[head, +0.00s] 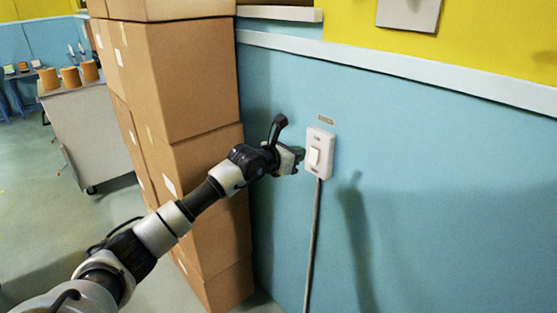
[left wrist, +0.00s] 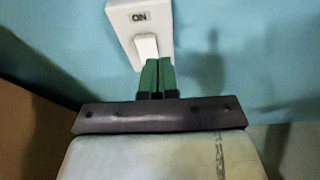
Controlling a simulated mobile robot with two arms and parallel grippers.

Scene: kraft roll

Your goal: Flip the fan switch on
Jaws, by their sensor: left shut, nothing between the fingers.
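The fan switch (head: 319,153) is a white wall plate with a white rocker on the blue wall. A small label sits above it. In the left wrist view the rocker (left wrist: 147,48) shows below the printed word "ON". My left gripper (head: 301,155) is just left of the plate in the head view, its fingers pointing at it. In the left wrist view its green fingertips (left wrist: 157,76) are shut together, empty, at the lower end of the rocker. I cannot tell whether they touch it. My right gripper is not in view.
Stacked cardboard boxes (head: 187,85) stand close to the left of my gripper. A grey conduit (head: 313,245) runs down from the switch. The wall right of the switch is clear.

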